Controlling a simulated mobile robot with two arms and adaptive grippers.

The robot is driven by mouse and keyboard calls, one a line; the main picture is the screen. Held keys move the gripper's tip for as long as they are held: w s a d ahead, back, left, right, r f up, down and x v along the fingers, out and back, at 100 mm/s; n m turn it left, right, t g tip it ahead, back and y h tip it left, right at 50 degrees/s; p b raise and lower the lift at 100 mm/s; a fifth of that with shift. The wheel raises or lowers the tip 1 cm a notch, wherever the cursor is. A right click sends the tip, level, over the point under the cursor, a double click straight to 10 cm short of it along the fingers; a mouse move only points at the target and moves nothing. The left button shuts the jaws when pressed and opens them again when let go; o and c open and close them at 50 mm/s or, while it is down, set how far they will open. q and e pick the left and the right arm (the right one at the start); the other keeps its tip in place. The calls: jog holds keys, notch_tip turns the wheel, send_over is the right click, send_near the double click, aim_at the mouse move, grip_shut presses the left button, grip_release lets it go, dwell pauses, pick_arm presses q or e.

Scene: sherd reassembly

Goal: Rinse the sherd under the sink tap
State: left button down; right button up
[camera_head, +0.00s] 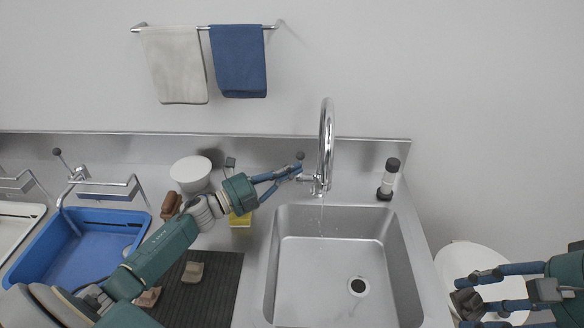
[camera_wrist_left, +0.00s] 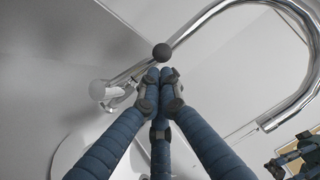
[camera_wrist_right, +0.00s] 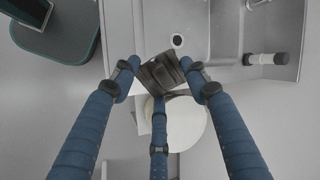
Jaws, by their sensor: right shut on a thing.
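The dark grey sherd (camera_wrist_right: 160,73) is in my right gripper (camera_wrist_right: 162,78), whose fingers are shut around it. In the head view, the right gripper (camera_head: 478,290) and sherd (camera_head: 464,302) are right of the sink, over a round white thing, outside the basin. The chrome tap (camera_head: 326,145) stands behind the steel sink (camera_head: 340,255), and a thin water stream (camera_head: 321,216) falls from it. My left gripper (camera_head: 297,170) is at the tap's lever. In the left wrist view its fingers (camera_wrist_left: 161,78) are closed together just below the lever's black knob (camera_wrist_left: 162,52). They look empty.
A black-capped bottle (camera_head: 388,180) stands behind the sink's right corner. Left are a yellow sponge (camera_head: 240,220), a white bowl (camera_head: 190,172), a blue basin (camera_head: 65,255) and a dark mat (camera_head: 215,285) with sherds. The sink bowl looks clear.

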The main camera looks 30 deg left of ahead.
dwell(0.3)
jog(key=shift+f+b, duration=0.75)
jog(key=shift+f, duration=0.15)
pick_arm(q)
jog(key=shift+w+a+r, duration=0.2)
jog(key=shift+w+r, duration=0.05)
jog(key=shift+w, duration=0.15)
jog(key=shift+w+a+r, duration=0.15)
jog(key=shift+w+r, duration=0.05)
jog(key=shift+w, duration=0.2)
jog(key=shift+s, duration=0.2)
pick_arm(e)
jog(key=shift+s, duration=0.1)
